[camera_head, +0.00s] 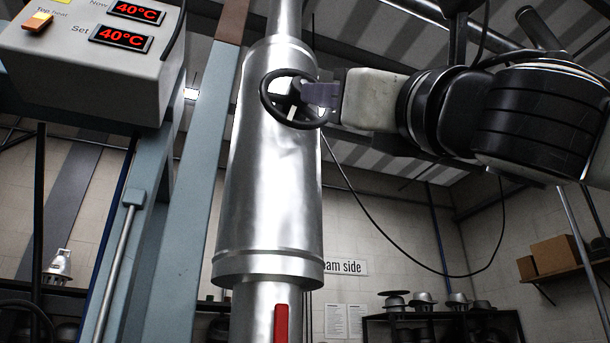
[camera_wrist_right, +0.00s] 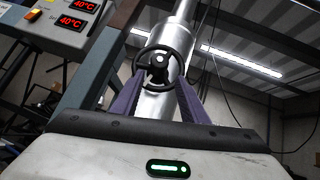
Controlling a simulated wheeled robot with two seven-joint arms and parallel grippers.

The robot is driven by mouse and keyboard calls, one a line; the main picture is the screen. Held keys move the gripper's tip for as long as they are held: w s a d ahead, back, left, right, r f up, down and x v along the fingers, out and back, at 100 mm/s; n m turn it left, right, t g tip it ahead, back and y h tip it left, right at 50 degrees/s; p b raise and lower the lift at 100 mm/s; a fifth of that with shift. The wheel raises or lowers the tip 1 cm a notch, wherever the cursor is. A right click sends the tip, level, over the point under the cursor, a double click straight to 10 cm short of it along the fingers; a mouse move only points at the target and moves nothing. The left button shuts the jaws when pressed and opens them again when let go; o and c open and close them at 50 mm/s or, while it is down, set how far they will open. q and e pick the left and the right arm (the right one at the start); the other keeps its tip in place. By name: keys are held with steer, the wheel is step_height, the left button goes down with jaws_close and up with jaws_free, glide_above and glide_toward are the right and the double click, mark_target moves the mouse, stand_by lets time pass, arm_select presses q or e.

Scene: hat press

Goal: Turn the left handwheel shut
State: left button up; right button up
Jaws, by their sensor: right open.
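A black handwheel (camera_head: 294,99) with a round rim and a hub sits on the front of a large shiny metal cylinder (camera_head: 266,190). It also shows in the right wrist view (camera_wrist_right: 158,68), straight ahead between the fingers. My right gripper (camera_head: 318,94) comes in from the right in the head view, with its purple fingers at the right side of the wheel. In the right wrist view the two fingers (camera_wrist_right: 156,100) are apart, one on each side of the wheel's lower part. Whether they touch the rim I cannot tell. My left gripper is in neither view.
A grey control box (camera_head: 90,55) with two red 40°C displays hangs at the upper left, beside blue-grey posts. A red handle (camera_head: 281,323) is on the pipe below the cylinder. A black cable hangs to the right. A shelf with hat forms (camera_head: 425,301) stands at the back.

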mark_target(297, 98)
steer(key=p+x, duration=0.4)
steer(key=x, duration=0.6)
steer(key=shift+s+a, duration=0.1)
steer(key=shift+s, duration=0.05)
steer(key=shift+c, duration=0.2)
steer(key=c, duration=0.7)
